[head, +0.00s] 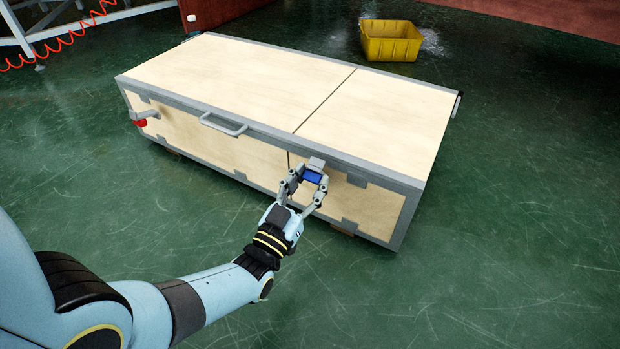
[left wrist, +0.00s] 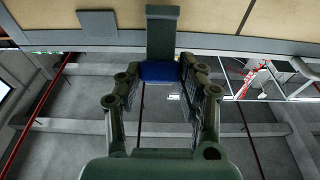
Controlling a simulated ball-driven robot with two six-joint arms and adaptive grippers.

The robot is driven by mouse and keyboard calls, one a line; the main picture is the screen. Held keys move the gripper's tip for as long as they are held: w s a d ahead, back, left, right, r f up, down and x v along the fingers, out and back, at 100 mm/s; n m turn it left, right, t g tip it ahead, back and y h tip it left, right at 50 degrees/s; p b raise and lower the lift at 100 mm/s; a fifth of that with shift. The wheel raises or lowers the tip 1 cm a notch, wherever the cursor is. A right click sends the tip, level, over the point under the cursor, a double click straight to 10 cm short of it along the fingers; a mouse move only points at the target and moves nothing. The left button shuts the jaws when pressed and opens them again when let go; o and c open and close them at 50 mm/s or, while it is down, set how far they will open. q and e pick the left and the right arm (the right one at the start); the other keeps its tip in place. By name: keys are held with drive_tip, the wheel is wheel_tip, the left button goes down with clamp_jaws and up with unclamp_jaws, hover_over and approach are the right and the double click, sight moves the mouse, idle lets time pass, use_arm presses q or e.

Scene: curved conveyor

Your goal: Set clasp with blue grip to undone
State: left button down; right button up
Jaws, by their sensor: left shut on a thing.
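A long pale wooden case (head: 240,90) with grey metal edging stands on the floor. On its front, right of the middle, is a grey clasp with a blue grip (head: 312,177). My left gripper (head: 310,183) is at this clasp, its fingers on either side of the blue grip and shut on it. In the left wrist view the blue grip (left wrist: 160,72) sits between the fingertips, with the grey clasp plate (left wrist: 161,35) running from it to the case. A second clasp with a red grip (head: 140,123) is at the case's left end and sticks outward. My right gripper is not in view.
A grey handle (head: 223,124) juts from the front of the case between the clasps. A yellow bin (head: 390,42) stands on the floor behind the case. The green floor in front and to the right is clear.

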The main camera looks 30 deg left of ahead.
use_arm(q)
drive_tip(key=shift+s+a+f, duration=0.1)
drive_tip(key=shift+s+f, duration=0.15)
drive_tip(key=c, duration=0.8)
unclamp_jaws()
drive_tip(key=shift+r, duration=0.1)
drive_tip(key=shift+w, duration=0.1)
drive_tip(key=shift+r, duration=0.15)
drive_tip(key=shift+r, duration=0.55)
wheel_tip(320, 180, up, 9)
drive_tip(key=shift+f, duration=0.15)
